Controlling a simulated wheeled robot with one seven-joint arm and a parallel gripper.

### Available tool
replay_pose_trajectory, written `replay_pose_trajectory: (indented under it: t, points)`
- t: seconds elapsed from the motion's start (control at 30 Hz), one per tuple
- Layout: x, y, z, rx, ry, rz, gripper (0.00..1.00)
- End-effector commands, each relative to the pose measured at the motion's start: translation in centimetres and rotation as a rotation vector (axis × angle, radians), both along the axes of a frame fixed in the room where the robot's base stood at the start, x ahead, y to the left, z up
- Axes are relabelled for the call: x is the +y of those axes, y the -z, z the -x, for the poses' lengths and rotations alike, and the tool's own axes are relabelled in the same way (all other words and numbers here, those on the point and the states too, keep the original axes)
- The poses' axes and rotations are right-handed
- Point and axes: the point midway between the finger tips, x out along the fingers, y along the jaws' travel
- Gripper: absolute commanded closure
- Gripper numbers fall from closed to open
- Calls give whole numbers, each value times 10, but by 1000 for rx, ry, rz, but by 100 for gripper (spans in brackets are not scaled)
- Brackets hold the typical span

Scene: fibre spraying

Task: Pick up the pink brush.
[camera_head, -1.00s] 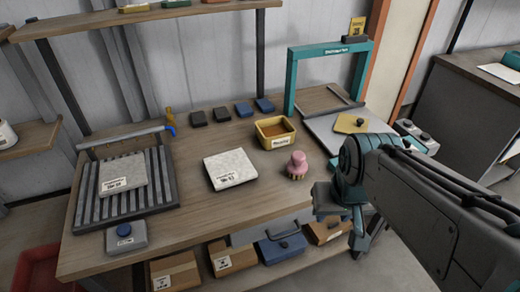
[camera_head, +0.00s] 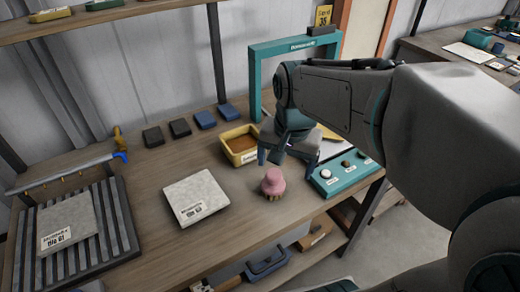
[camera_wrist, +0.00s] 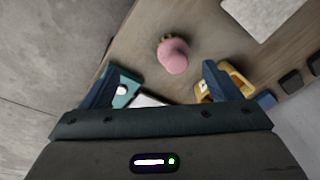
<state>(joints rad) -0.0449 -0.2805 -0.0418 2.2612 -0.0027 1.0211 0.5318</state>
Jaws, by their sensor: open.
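The pink brush (camera_head: 273,181) stands on the wooden workbench (camera_head: 230,240) with its pink knob up and tan bristles down. It also shows in the wrist view (camera_wrist: 174,57), beyond the fingertips and roughly between their lines. My gripper (camera_head: 287,160) is over the bench, behind the brush in the head view. In the wrist view my gripper (camera_wrist: 158,78) has its two blue fingers spread wide with nothing between them. The gripper and brush are apart.
A yellow bin (camera_head: 238,157) stands close to the left of my gripper. A white panel (camera_head: 195,197) lies left of the brush. A teal button box (camera_head: 340,180) is at the right, and a teal frame (camera_head: 255,85) rises behind. Bare bench lies in front of the brush.

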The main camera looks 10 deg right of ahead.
Motion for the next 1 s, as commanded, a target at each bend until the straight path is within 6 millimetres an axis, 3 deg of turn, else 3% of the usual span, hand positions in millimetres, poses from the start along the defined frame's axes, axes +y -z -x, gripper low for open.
replay_pose_trajectory:
  t: [0.1,0.33,0.53,0.8,1.0]
  points:
    - [0,5,-33,59,235,-25,16]
    - [-1,9,-72,124,563,-37,16]
    - [-1,20,-80,141,649,-34,16]
    - [-1,73,-79,142,649,-34,16]
    - [-1,94,-80,139,648,-36,16]
